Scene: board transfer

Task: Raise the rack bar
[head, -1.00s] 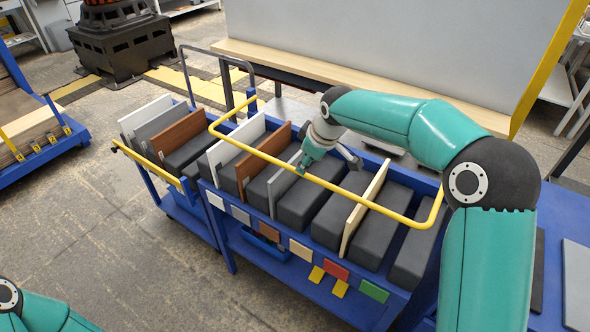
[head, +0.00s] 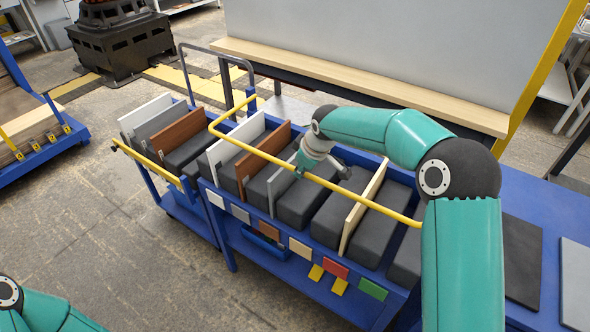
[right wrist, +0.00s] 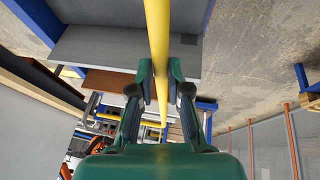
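The yellow rack bar (head: 262,156) runs lengthwise above the blue rack cart and bends back at its left corner. My right gripper (head: 312,168) is at the bar's middle stretch, reaching in from behind it. In the right wrist view the bar (right wrist: 157,35) passes between the two fingers of my right gripper (right wrist: 160,80), which are closed in against its sides. The bar's right end is hidden behind my right arm. Only green and dark links of my left arm show at the lower left; its gripper is out of view.
The blue cart (head: 222,187) holds dark blocks and upright white, brown, grey and tan boards below the bar. Coloured tags line its front. A pale-edged bench (head: 350,83) stands behind. A blue table with dark plates (head: 522,262) is at the right.

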